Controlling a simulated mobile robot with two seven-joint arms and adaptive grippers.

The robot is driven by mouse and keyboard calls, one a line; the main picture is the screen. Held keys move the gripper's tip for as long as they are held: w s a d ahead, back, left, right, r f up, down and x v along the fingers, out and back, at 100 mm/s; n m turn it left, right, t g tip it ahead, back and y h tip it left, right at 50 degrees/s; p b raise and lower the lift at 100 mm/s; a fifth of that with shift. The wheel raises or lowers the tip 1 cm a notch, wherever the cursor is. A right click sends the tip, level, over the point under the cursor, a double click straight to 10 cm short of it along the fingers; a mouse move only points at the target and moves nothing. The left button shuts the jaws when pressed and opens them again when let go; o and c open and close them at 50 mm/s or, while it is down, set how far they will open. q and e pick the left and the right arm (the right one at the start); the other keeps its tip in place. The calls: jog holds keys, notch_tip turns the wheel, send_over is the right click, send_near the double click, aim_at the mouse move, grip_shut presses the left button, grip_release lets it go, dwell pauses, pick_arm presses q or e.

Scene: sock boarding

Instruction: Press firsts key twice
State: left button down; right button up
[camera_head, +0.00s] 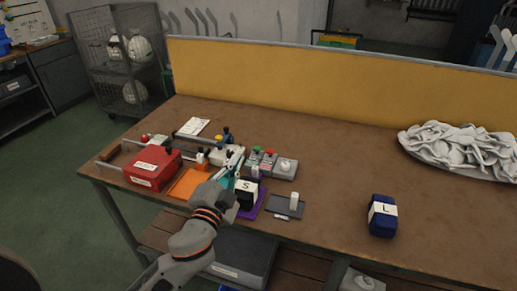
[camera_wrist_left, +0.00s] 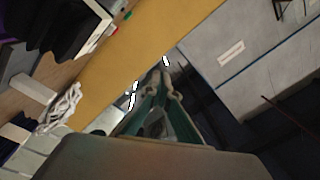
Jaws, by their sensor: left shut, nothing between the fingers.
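A row of small grey key boxes stands mid-table, with a green and a red key (camera_head: 263,151) and a pale round knob (camera_head: 286,164) at its right end. Other boxes carry a yellow knob (camera_head: 218,139) and a blue knob (camera_head: 227,132). I cannot read which key is the firsts key. My left gripper (camera_head: 236,156) is shut and empty, its teal fingers reaching over the left part of this row; I cannot tell if the tips touch anything. The fingers also show in the left wrist view (camera_wrist_left: 160,82). My right gripper is not in view.
A dark block marked S (camera_head: 246,187) stands close beside my left wrist. A red box (camera_head: 152,168) and an orange sheet (camera_head: 190,183) lie left. A blue block marked L (camera_head: 382,216) and a white sock pile (camera_head: 460,148) lie right. A yellow panel (camera_head: 330,78) closes the back.

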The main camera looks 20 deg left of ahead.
pick_arm(q)
jog(key=w+d+r+m+h, duration=0.4)
jog(key=d+r+m+h, duration=0.8)
jog(key=d, duration=0.3)
jog(key=w+d+f+m+g+h, duration=0.25)
jog(key=d+f+m+g, duration=0.25)
jog(key=d+m+g, duration=0.3)
jog(key=w+a+f+m+g+y, duration=0.3)
jog(key=w+a+f+y, duration=0.3)
jog(key=a, duration=0.3)
jog(key=w+a+n+y, duration=0.1)
jog(key=w+a+y, duration=0.1)
jog(key=a, duration=0.5)
jog(key=w+a+r+n+y, duration=0.1)
jog(key=w+a+y, duration=0.2)
jog(key=w+a, duration=0.2)
jog(key=a, duration=0.2)
jog(key=shift+w+a+r+n+t, duration=0.25)
jog(key=shift+a+r+n+t, duration=0.05)
jog(key=shift+a+n+t, duration=0.1)
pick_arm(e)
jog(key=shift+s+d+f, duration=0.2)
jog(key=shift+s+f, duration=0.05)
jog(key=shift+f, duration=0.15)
pick_arm(q)
jog(key=shift+f, duration=0.1)
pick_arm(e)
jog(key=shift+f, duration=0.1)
